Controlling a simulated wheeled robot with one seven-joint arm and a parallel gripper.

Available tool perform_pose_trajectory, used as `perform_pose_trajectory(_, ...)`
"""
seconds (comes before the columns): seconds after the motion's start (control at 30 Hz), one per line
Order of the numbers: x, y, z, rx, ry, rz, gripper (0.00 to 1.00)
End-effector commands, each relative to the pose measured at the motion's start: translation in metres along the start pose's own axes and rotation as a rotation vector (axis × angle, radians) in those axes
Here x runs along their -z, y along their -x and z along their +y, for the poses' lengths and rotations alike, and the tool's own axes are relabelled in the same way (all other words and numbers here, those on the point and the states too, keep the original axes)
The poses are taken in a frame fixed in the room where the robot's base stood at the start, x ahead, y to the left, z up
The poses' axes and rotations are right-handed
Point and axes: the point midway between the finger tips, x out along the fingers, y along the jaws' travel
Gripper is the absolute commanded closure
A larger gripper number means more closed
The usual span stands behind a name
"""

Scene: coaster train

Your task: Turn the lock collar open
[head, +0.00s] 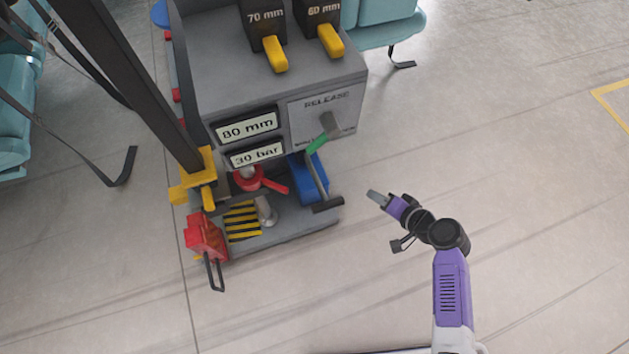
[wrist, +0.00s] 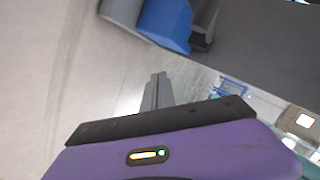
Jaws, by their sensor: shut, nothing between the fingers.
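A red collar with a lever handle (head: 258,180) sits on the front of the grey machine, just below the "30 bar" display. It looks like the lock collar, and its handle points right and slightly down. The wrist view does not clearly show it. My gripper (head: 376,197) is shut and empty, over open floor to the right of the machine and apart from it. Its closed fingers also show in the wrist view (wrist: 156,92), pointing toward the machine's side.
The grey machine (head: 215,90) carries "80 mm" and "30 bar" displays, yellow levers (head: 274,54) and a green-and-grey lever (head: 317,145). A blue box (head: 306,178) and a black-ended pedal (head: 328,204) stick out between my gripper and the collar. A yellow bracket (head: 195,178) holds a dark post. Floor on the right is clear.

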Motion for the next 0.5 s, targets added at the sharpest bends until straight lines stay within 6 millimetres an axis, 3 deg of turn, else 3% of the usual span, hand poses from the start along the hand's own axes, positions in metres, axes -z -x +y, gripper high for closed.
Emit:
perform_pose_trajectory(0.03,0.006,-0.016,-0.011,0.062,-0.037,-0.055,1.00)
perform_pose_trajectory(0.17,0.008,-0.035,-0.058,0.273,-0.130,-0.240,1.00)
perform_pose_trajectory(0.3,0.006,-0.023,-0.111,0.522,-0.181,-0.422,1.00)
perform_pose_trajectory(0.5,-0.002,0.006,-0.146,0.735,-0.193,-0.557,1.00)
